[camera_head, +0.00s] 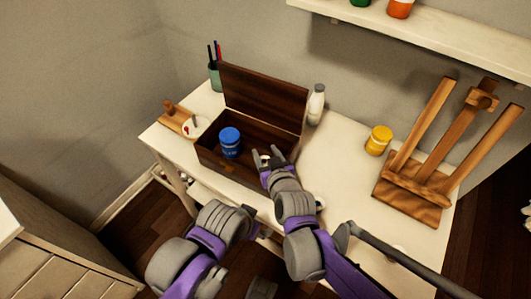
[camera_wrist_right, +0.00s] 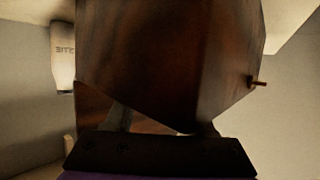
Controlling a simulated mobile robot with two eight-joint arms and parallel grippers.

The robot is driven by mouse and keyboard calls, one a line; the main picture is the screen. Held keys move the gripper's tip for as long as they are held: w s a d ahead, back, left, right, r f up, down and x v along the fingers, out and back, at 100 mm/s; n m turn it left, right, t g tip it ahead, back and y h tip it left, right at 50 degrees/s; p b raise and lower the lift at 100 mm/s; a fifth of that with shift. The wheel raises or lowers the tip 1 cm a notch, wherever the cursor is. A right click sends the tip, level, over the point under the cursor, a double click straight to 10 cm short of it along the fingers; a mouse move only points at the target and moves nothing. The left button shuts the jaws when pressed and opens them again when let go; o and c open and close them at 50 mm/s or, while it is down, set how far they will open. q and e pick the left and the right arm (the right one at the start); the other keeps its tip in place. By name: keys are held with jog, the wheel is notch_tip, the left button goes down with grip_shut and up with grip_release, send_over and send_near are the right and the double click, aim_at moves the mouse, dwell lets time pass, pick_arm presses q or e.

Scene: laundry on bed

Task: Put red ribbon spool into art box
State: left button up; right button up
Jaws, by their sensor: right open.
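The art box (camera_head: 225,167) is an open dark wooden box on the white desk, its lid raised at the back. A blue jar (camera_head: 230,142) stands inside it on the left. My right gripper (camera_head: 268,153) is open over the box's right front part, with no spool visible in it. In the right wrist view, dark wood of the box (camera_wrist_right: 165,60) fills the middle, close beyond the fingers (camera_wrist_right: 163,125); I cannot tell whether they touch it. I cannot make out the red ribbon spool in either view. The left gripper's fingers do not show.
A white bottle (camera_head: 316,104) stands right of the box. A yellow jar (camera_head: 378,140) and a wooden easel (camera_head: 420,185) stand farther right. A pencil cup (camera_head: 214,77) and wooden palette items (camera_head: 175,117) are at left. A shelf (camera_head: 430,40) hangs above. Desk between box and easel is mostly clear.

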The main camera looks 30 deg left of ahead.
jog(key=shift+s+d+f, duration=0.1)
jog(key=shift+d+f, duration=0.1)
jog(key=shift+f, duration=0.2)
jog(key=shift+r, duration=0.15)
jog(key=shift+r+p, duration=0.45)
jog(key=shift+p, duration=0.1)
jog(key=p+v, duration=0.1)
jog(key=v, duration=1)
jog(key=shift+d+r+p, duration=0.25)
jog(key=shift+r+p, duration=0.1)
jog(key=shift+s+d, duration=0.1)
